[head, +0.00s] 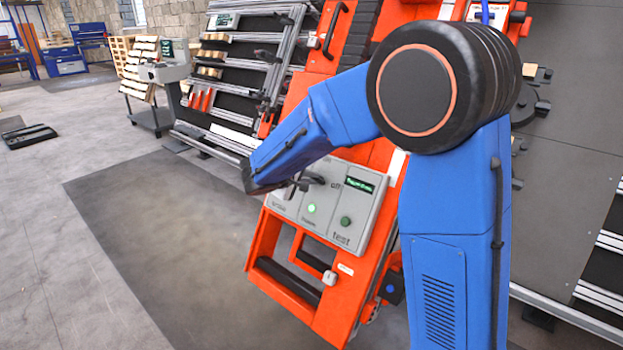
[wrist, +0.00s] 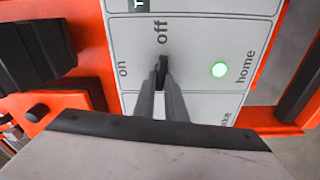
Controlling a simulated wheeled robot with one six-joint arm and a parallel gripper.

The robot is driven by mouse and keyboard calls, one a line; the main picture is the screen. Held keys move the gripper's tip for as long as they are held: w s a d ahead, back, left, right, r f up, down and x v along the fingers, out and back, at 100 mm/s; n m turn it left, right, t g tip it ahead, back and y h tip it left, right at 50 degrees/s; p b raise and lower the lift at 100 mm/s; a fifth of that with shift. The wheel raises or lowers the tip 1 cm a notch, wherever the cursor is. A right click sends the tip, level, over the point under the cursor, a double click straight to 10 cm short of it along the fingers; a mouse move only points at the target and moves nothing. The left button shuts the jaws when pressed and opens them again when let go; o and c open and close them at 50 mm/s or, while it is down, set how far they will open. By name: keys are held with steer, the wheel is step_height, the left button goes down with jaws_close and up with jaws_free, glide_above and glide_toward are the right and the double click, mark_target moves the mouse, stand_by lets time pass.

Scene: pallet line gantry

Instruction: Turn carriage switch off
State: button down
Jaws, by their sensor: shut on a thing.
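The carriage switch (wrist: 163,64) is a small black lever on a light grey control panel (wrist: 205,30). In the wrist view it stands just below the word "off", with "on" to its left, and it appears to point at "off". My gripper (wrist: 163,82) is shut on the switch, its two grey fingers on either side; they hide its lower part. In the head view my gripper (head: 293,187) reaches the panel (head: 372,207) from the left, and the dark switch (head: 314,178) shows beside the word "off".
A lit green button (wrist: 219,70) marked "home" is right of the switch. In the head view, a dark green button (head: 346,221) marked "test" and a small display (head: 360,184) share the panel. The orange carriage (head: 337,307) surrounds it. Open floor (head: 130,280) lies left.

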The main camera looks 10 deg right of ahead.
steer(key=shift+n, duration=0.8)
steer(key=shift+a+f, duration=0.1)
steer(key=c, duration=1.8)
jaws_free()
steer(key=shift+s+a, duration=0.1)
steer(key=v, duration=1.7)
steer(key=shift+r, duration=0.25)
